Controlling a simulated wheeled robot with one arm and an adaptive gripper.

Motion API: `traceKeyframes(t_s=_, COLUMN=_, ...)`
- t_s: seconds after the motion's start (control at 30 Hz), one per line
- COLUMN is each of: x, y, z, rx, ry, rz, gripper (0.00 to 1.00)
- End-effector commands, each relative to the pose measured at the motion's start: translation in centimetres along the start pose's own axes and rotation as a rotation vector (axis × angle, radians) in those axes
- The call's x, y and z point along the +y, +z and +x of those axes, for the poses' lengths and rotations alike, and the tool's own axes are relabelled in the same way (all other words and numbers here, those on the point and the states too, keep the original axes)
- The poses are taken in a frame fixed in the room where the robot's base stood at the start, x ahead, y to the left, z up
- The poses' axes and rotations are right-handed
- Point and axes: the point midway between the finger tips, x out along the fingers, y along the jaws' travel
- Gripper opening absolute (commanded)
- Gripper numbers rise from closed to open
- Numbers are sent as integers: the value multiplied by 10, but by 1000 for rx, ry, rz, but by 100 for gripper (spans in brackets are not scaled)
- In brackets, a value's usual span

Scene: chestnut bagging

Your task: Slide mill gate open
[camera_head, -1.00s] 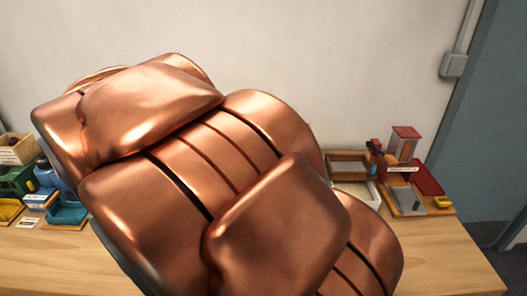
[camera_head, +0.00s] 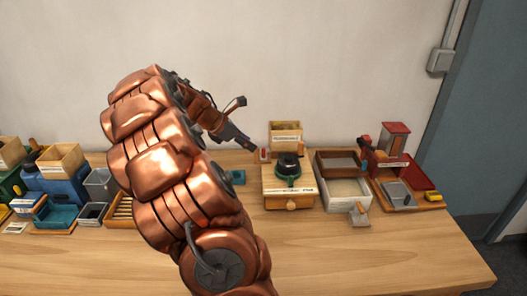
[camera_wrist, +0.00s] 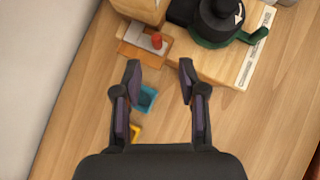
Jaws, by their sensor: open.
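A wooden hopper box (camera_head: 285,134) with a label stands at the back of the table's middle, and part of it shows in the wrist view (camera_wrist: 142,9). At its foot is a grey metal slide plate (camera_wrist: 143,37) with a red knob (camera_wrist: 157,41); the knob also shows in the head view (camera_head: 264,154). I take this plate for the gate. The mill with a black top and green parts (camera_head: 289,168) sits on a wooden base in front. My gripper (camera_wrist: 160,68) is open and empty, its fingertips apart from the red knob and a little short of it.
A small teal tray (camera_wrist: 147,98) lies on the table below my fingers, with a yellow item (camera_wrist: 136,132) nearby. Right of the mill are a white-walled tray (camera_head: 345,203) and a red-topped device (camera_head: 397,129). Coloured bins (camera_head: 65,185) crowd the left. The front table is bare.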

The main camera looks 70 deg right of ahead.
Motion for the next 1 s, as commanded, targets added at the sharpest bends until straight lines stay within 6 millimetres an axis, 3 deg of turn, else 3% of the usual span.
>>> traceKeyframes(t_s=0.27, x=5, y=7, z=25, rx=-13, ry=-6, rz=-37, gripper=41)
traceKeyframes(t_s=0.6, x=4, y=8, z=71, rx=-13, ry=-7, rz=-34, gripper=41)
traceKeyframes(t_s=0.8, x=5, y=7, z=85, rx=-12, ry=-3, rz=-34, gripper=41)
traceKeyframes(t_s=1.0, x=5, y=6, z=87, rx=-11, ry=-2, rz=-34, gripper=41)
